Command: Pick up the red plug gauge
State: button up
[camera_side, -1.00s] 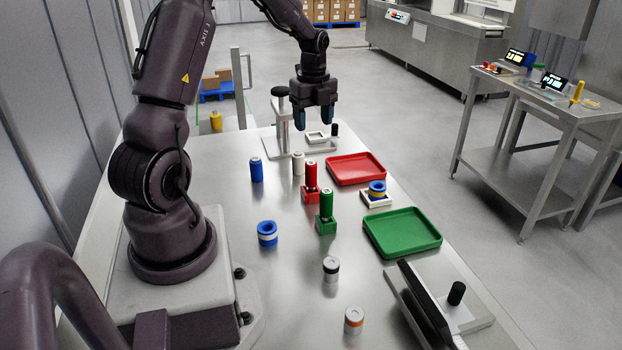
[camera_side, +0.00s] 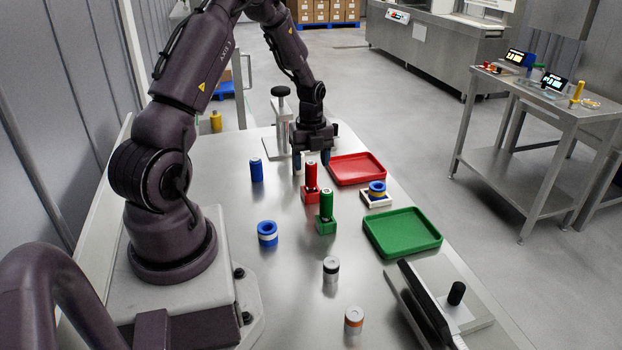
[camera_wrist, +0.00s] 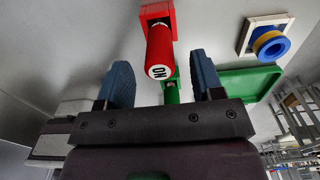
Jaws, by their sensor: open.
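The red plug gauge (camera_side: 311,174) stands upright in a red square base (camera_side: 310,195) on the steel table, in the side view. In the wrist view the red plug gauge (camera_wrist: 159,50) shows its white end face with dark lettering, and it lies between the lines of my two fingers, beyond their tips. My gripper (camera_side: 312,156) is low, just behind the red gauge in the side view, with blue fingertips. In the wrist view my gripper (camera_wrist: 160,78) is open and empty. Whether a finger touches the gauge cannot be told.
A green plug gauge (camera_side: 327,204) stands in a green base in front of the red one. A blue cylinder (camera_side: 256,170) stands left.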

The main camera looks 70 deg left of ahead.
notch_tip(320, 180, down, 2)
jog(key=shift+f, duration=0.2)
jog(key=c, duration=1.1)
jog(key=shift+r, duration=0.15)
jog(key=shift+r, duration=0.55)
jog(key=s+d+r, duration=0.3)
jog(key=r, duration=0.1)
jog(key=s+d+r, duration=0.6)
jog(key=s+r, duration=0.1)
jog(key=shift+d+r, duration=0.35)
jog(key=shift+d, duration=0.05)
jog(key=shift+w, duration=0.1)
